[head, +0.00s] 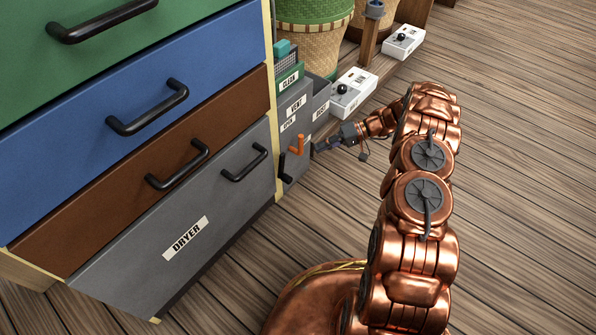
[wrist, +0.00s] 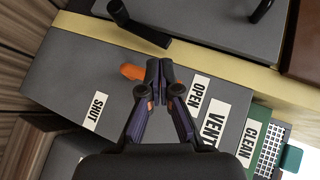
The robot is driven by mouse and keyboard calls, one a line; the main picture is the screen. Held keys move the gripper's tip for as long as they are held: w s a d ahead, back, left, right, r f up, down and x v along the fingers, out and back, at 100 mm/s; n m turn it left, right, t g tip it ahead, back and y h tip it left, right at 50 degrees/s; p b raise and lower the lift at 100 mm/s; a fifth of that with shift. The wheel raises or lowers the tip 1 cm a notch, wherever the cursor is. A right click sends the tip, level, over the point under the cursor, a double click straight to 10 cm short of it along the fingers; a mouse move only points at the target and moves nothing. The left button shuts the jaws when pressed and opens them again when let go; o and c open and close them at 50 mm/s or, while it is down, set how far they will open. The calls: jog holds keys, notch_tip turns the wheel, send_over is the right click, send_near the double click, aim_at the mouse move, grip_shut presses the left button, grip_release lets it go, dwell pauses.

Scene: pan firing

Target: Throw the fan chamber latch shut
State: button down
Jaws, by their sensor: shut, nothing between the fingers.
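The orange latch handle (head: 297,145) stands on the side of a grey box beside the drawer cabinet. My gripper (head: 317,148) is shut and empty. In the wrist view its fingertips (wrist: 160,66) are right beside the orange handle, on its OPEN side. I cannot tell whether they touch it; the handle is partly hidden.
The cabinet's grey DRYER drawer (head: 205,230) is left of the latch. White control boxes (head: 350,92) and baskets (head: 310,50) stand farther back. The wooden floor on the right is clear.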

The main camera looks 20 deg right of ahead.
jog(key=d+f+t, duration=0.2)
jog(key=d+f, duration=0.2)
jog(key=f, duration=0.2)
jog(key=s+b+x, duration=0.1)
jog(key=b+x, duration=0.1)
jog(key=x, duration=0.4)
jog(key=s+b+x, duration=0.1)
jog(key=b+x, duration=0.2)
jog(key=x, duration=0.4)
jog(key=shift+s+f+y, duration=0.2)
jog(key=shift+f+y, duration=0.1)
jog(key=shift+a, duration=0.15)
